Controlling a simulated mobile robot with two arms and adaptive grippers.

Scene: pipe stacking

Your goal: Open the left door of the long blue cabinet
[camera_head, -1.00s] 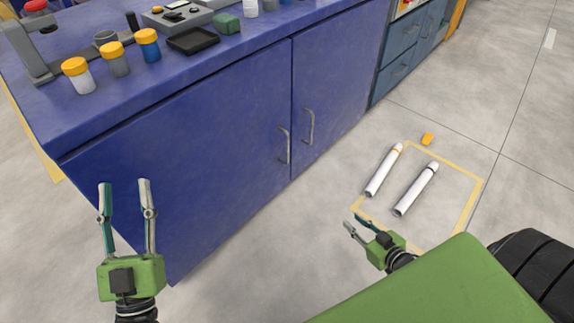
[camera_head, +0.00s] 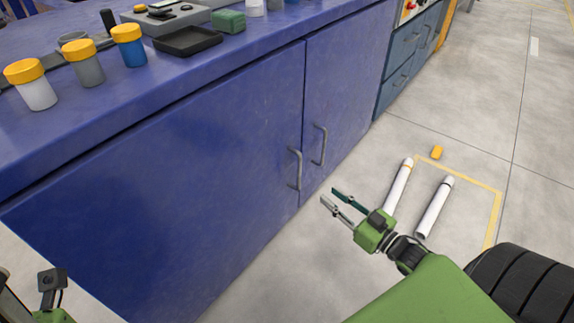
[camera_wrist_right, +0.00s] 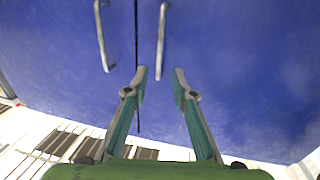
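The long blue cabinet (camera_head: 60,140) fills the left and middle of the head view. Its left door (camera_head: 190,170) is shut, with a grey vertical bar handle (camera_head: 296,168) near its right edge. The shut right door (camera_head: 345,75) has a matching handle (camera_head: 320,145). My right gripper (camera_head: 329,195) is open and empty, apart from both handles, its fingers towards the cabinet. In the right wrist view its open fingers (camera_wrist_right: 160,72) face the blue doors and two handles show beyond. My left gripper (camera_head: 48,300) is mostly cut off at the bottom left; its fingers cannot be made out.
Orange-lidded jars (camera_head: 85,62) and a black tray (camera_head: 187,41) stand on the cabinet top. Two white pipes (camera_head: 434,207) and an orange piece (camera_head: 437,152) lie on the floor at the right, around a yellow outline (camera_head: 470,178). Floor before the left door looks clear.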

